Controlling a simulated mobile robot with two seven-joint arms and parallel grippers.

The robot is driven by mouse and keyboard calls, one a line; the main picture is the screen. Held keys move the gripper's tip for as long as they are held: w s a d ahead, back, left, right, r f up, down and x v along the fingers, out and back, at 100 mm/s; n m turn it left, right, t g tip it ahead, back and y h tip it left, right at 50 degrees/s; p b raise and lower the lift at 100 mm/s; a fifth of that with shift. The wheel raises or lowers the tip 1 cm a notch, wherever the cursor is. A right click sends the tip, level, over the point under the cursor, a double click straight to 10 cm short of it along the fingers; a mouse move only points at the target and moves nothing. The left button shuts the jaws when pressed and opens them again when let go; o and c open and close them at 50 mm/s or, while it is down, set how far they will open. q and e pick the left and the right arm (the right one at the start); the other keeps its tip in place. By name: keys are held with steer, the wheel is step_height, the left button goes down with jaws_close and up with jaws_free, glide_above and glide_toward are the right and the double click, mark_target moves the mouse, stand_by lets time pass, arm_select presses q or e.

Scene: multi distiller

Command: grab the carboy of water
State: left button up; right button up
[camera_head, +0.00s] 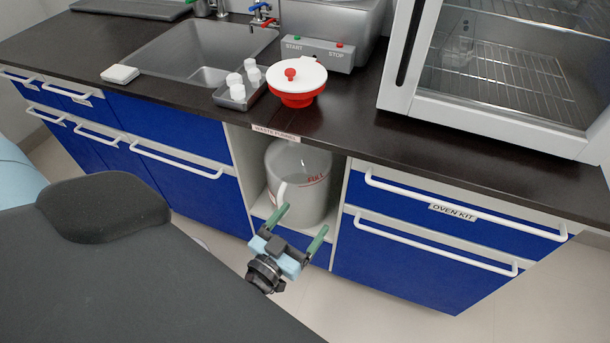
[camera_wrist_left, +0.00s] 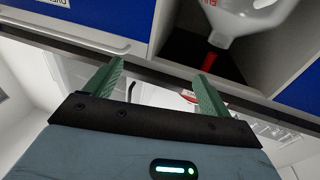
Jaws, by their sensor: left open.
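The carboy (camera_head: 312,190) is a translucent white jug with a handle and a red FULL mark. It stands in the open cubby under the counter, below the WASTE FUNNEL label. My left gripper (camera_head: 301,224) is open, with green fingers apart, in front of the cubby and low by the carboy in the head view. Its fingers overlap the carboy's lower part there, with nothing between them. In the left wrist view, which looks inverted, the carboy (camera_wrist_left: 245,15) is beyond the fingertips of the left gripper (camera_wrist_left: 160,70), toward the upper right. My right gripper is not in view.
Cubby walls and blue drawers with white handles (camera_head: 440,235) flank the opening. On the counter are a red-and-white funnel (camera_head: 297,80), a small tray of white containers (camera_head: 240,95), a sink (camera_head: 200,55) and an oven (camera_head: 500,70). A red tube (camera_wrist_left: 213,60) shows near the carboy's mouth.

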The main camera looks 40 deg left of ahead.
arm_select(q)
steer(key=w+a+n+y+b, duration=0.5)
steer(key=w+a+y+b, duration=0.15)
steer(key=w, duration=0.25)
steer(key=n+g+y+b, duration=0.2)
steer(key=g+y, duration=0.1)
steer(key=y, duration=0.1)
glide_toward(298, 144)
steer(key=w+r, duration=0.1)
steer(key=w, duration=0.1)
steer(key=shift+w+a+r+g+b, duration=0.2)
steer(key=shift+w+a+g+b, duration=0.1)
steer(key=shift+a+g+b, duration=0.25)
steer(key=shift+x, duration=1.35)
steer(key=x, duration=0.1)
steer(key=b+x, duration=0.2)
steer(key=x, duration=0.1)
steer(key=shift+s+a+f, duration=0.1)
steer(key=shift+s+f, duration=0.05)
steer(key=shift+f, duration=0.15)
steer(key=shift+w+a+r+b, duration=0.1)
steer(key=shift+w+a+b, duration=0.25)
steer(key=shift+w, duration=0.15)
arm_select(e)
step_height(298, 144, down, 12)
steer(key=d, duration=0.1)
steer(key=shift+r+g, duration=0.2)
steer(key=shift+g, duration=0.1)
arm_select(q)
steer(key=shift+c, duration=0.3)
